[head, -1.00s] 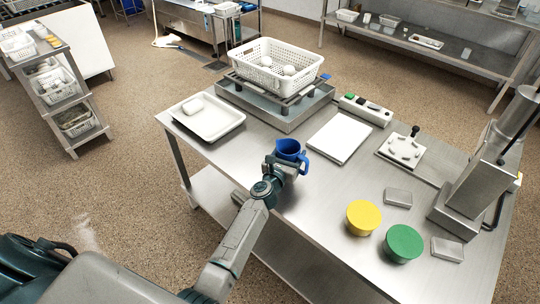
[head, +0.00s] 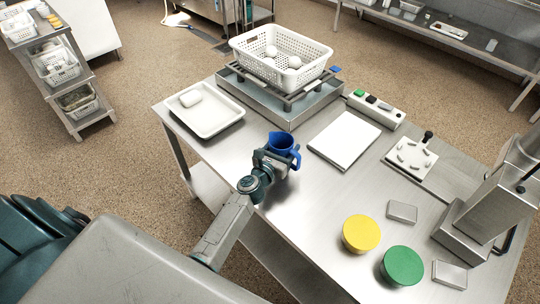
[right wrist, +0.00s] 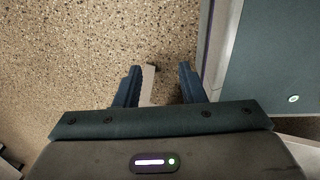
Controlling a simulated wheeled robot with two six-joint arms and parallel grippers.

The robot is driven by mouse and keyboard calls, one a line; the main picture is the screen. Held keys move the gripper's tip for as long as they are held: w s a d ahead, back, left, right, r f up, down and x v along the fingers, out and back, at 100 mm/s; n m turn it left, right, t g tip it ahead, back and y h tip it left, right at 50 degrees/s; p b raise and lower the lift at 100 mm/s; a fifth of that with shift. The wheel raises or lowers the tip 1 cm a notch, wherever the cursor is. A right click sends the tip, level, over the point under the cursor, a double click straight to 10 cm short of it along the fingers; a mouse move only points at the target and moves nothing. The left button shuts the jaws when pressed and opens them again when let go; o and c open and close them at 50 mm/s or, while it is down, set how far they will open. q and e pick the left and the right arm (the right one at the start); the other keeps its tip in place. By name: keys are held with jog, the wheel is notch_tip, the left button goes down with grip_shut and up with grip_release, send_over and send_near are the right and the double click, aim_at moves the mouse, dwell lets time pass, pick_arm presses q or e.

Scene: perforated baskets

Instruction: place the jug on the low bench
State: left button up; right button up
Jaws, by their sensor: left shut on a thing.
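The jug (head: 281,142) is blue with an open top and a handle on its right side. My left gripper (head: 271,160) is shut on it from the near side and hides its lower part. The jug looks upright, over the near part of a steel table (head: 290,205); I cannot tell its height above the top. I cannot tell which piece of furniture is the low bench. My right gripper (right wrist: 158,84) shows only in the right wrist view, open and empty, with speckled floor beyond it.
On the table stand a white tray (head: 232,121), a perforated basket (head: 318,62) on a scale, a white board (head: 344,139), a yellow round lid (head: 361,234), a green one (head: 403,266) and a steel column device (head: 490,215). A shelf cart (head: 84,116) stands left.

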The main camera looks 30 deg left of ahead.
aim_at(271, 149)
pick_arm(q)
jog(key=a, duration=0.1)
jog(key=s+a, duration=0.2)
jog(key=shift+s+a+f, duration=0.1)
jog(key=shift+s+f, duration=0.05)
jog(key=shift+f, duration=0.1)
notch_tip(271, 149, down, 3)
jog(key=b, duration=0.3)
jog(key=shift+s+a+f+b, duration=0.1)
jog(key=shift+a+f+b, duration=0.05)
jog(key=shift+b, duration=0.15)
jog(key=shift+f, duration=0.15)
pick_arm(e)
jog(key=f, duration=0.1)
jog(key=w+f, duration=0.1)
jog(key=f, duration=0.1)
jog(key=shift+w+f, duration=0.4)
jog(key=shift+w+d, duration=0.1)
pick_arm(q)
jog(key=shift+f+b, duration=0.15)
jog(key=shift+b, duration=0.15)
jog(key=o, duration=1)
pick_arm(e)
jog(key=shift+w+f, duration=0.1)
jog(key=shift+w, duration=0.05)
